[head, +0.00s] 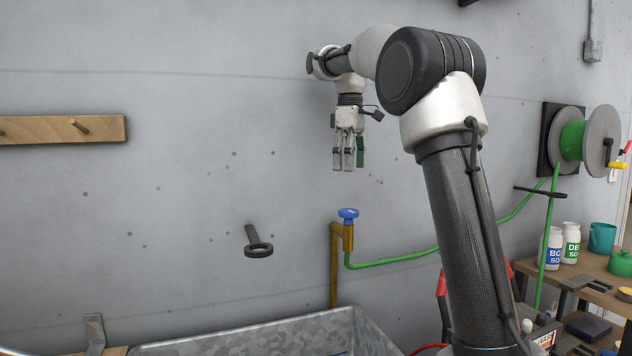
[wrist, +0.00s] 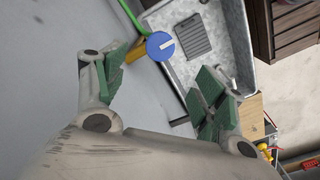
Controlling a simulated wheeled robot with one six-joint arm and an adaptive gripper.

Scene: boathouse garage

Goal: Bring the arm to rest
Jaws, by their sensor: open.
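My gripper (head: 348,160) hangs from my raised, bent arm in front of the grey wall, fingers pointing down. In the wrist view my gripper (wrist: 158,85) shows its green-padded fingers spread apart with nothing between them. In the head view it hangs above the blue-handled tap, well clear of it. The fingers touch nothing that I can see.
A blue tap handle (head: 348,213) sits on a brass pipe with a green hose (head: 400,258). A metal trough (head: 270,335) stands below. A ring bracket (head: 258,249), wooden peg rail (head: 60,130) and hose reel (head: 600,140) are on the wall. A bench (head: 590,266) holds bottles at right.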

